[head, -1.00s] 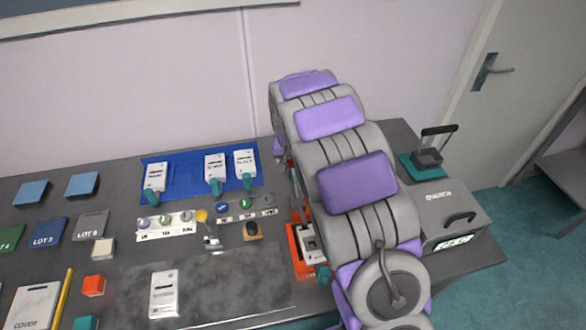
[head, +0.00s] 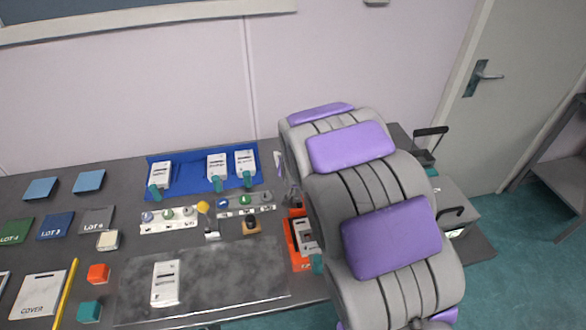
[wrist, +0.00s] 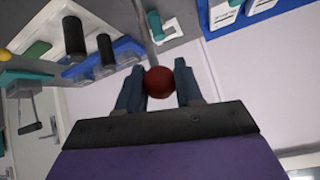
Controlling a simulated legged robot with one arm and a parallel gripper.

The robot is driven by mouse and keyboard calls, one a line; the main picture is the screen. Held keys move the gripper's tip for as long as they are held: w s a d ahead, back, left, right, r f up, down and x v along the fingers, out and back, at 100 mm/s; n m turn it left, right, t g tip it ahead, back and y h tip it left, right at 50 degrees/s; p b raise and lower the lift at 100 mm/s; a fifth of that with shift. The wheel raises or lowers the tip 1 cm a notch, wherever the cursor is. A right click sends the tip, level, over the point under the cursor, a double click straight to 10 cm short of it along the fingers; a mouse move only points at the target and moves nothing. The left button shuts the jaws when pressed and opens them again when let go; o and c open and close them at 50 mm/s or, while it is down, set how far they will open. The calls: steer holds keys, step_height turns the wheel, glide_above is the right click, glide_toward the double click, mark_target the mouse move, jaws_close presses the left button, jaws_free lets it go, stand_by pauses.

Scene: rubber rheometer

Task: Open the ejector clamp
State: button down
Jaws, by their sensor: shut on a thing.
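In the wrist view, a round dark-red knob (wrist: 159,82) sits between the two fingers of my gripper (wrist: 158,76). The fingers are shut on it, one on each side. A thin grey rod (wrist: 145,35) runs from the knob to the upper edge of the picture. I take the knob and rod to be the clamp's lever; the rest of the clamp cannot be made out. In the head view, my own arm hides the knob and most of my gripper.
An orange tray (head: 294,265) with a white-labelled item stands left of my arm. A blue mat (head: 198,184) with several white packs lies at the back. A grey slab (head: 225,277) lies in front. A grey case (head: 457,199) stands at right, partly hidden.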

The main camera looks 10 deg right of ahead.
steer(key=shift+s, duration=0.65)
steer(key=shift+s+f, duration=0.15)
steer(key=shift+s, duration=0.3)
steer(key=shift+f, duration=0.1)
steer(key=c, duration=0.8)
jaws_free()
steer(key=p+v, duration=0.3)
steer(key=v, duration=1.4)
steer(key=shift+r, duration=0.25)
